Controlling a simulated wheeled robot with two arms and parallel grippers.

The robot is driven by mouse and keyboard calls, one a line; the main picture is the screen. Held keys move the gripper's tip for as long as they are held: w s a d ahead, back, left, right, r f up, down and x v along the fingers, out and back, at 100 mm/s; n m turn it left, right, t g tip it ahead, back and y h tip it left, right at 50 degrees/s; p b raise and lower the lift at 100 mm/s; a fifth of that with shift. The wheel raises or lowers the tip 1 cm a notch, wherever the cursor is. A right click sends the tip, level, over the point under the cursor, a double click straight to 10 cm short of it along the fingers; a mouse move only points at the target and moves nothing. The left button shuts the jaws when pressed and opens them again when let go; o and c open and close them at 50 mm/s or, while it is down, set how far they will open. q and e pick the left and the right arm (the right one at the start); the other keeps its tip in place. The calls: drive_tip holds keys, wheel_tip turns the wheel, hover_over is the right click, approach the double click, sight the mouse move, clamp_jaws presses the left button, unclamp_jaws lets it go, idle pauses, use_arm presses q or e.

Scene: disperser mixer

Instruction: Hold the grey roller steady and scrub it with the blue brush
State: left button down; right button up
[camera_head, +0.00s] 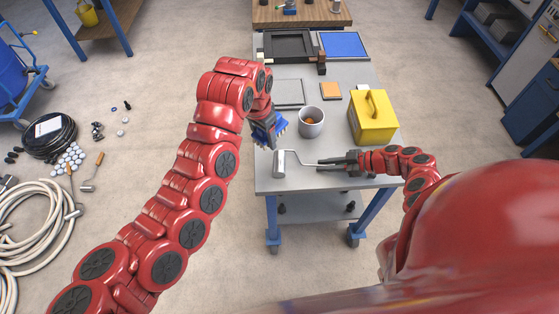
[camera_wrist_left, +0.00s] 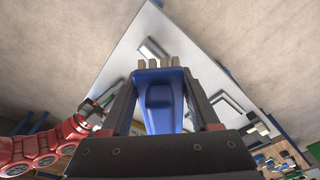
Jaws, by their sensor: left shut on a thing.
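The grey roller (camera_head: 280,163) is at the near left corner of the grey table, its thin wire frame running right to my right gripper (camera_head: 347,161). That gripper is shut around the handle end of the roller. The roller also shows in the left wrist view (camera_wrist_left: 152,48), beyond the brush tips. My left gripper (camera_head: 264,118) is shut on the blue brush (camera_head: 265,132), which fills the space between its fingers in the wrist view (camera_wrist_left: 158,100). The tan bristles point away from the gripper. The brush is above and behind the roller, apart from it in the head view.
The grey table (camera_head: 335,192) also carries a grey-white cup (camera_head: 311,122), a yellow box with a handle (camera_head: 373,118), an orange block (camera_head: 330,91), a flat grey tray (camera_head: 289,93) and a black frame (camera_head: 288,46). Hoses and loose parts lie on the left floor.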

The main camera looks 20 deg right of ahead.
use_arm(q)
drive_tip(key=shift+w+d+r+p, duration=0.1)
drive_tip(key=shift+r+p, duration=0.15)
drive_tip(key=shift+p, duration=0.1)
use_arm(e)
drive_tip(key=shift+r, duration=0.65)
drive_tip(key=o, duration=0.6)
drive_tip(key=shift+c, duration=0.2)
drive_tip(key=v, duration=1.2)
drive_tip(key=shift+w, duration=0.1)
drive_tip(key=shift+d, duration=0.1)
